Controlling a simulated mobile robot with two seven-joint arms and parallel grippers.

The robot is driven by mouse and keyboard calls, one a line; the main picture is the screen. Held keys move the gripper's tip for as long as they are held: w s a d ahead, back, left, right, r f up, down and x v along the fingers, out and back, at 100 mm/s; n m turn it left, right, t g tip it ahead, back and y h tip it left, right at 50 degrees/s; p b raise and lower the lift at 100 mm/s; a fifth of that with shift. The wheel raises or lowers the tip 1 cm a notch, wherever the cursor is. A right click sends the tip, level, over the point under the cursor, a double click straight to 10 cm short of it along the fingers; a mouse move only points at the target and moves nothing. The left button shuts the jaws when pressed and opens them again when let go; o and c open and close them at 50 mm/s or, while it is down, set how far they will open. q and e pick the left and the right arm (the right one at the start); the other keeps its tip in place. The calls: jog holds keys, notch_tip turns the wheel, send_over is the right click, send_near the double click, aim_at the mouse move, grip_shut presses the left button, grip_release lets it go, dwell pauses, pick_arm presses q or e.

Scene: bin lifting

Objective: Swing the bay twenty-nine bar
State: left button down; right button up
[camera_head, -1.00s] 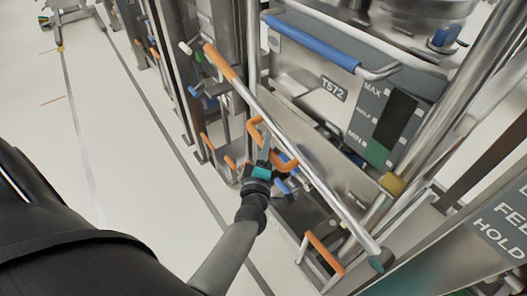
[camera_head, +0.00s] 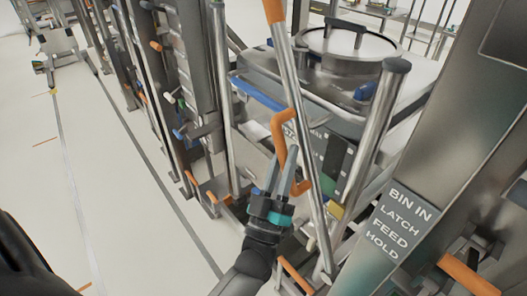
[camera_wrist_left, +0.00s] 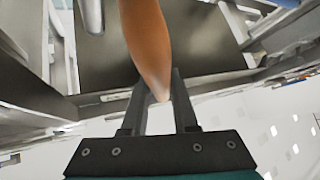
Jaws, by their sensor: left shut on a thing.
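The bar (camera_head: 296,92) is a long silver pole with an orange upper end. It stands steeply tilted in front of the bin bay in the head view, with its lower end near the floor. An angular orange handle (camera_head: 279,130) is fixed to it. My left gripper (camera_head: 283,168) is shut on this handle, just left of the pole. In the left wrist view the orange handle (camera_wrist_left: 148,45) runs down between the two dark fingers (camera_wrist_left: 160,92). The bay's number cannot be read. My right gripper is not in view.
A lidded metal bin (camera_head: 352,48) stands behind the bar between upright posts (camera_head: 372,130). A sign panel (camera_head: 395,225) reading "BIN IN, LATCH, FEED, HOLD" is at the right. More racks line the left, beside open pale floor (camera_head: 110,190).

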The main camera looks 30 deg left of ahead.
pick_arm(q)
jog(key=s+d+r+m+t+h, duration=0.1)
jog(key=s+d+r+m+h, duration=0.2)
jog(key=d+m+h, duration=0.3)
jog(key=shift+s+d+m+p, duration=0.4)
jog(key=shift+s+d, duration=0.25)
jog(key=shift+d, duration=1.45)
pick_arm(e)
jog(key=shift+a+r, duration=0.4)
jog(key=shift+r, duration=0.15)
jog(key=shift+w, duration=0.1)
pick_arm(q)
jog(key=c, duration=0.7)
grip_release()
jog(key=b+v, duration=0.1)
jog(key=v, duration=0.4)
jog(key=b+v, duration=0.2)
jog(key=v, duration=0.3)
jog(key=b+v, duration=0.1)
jog(key=v, duration=0.4)
jog(key=shift+w+f, duration=0.1)
jog(key=shift+f, duration=0.3)
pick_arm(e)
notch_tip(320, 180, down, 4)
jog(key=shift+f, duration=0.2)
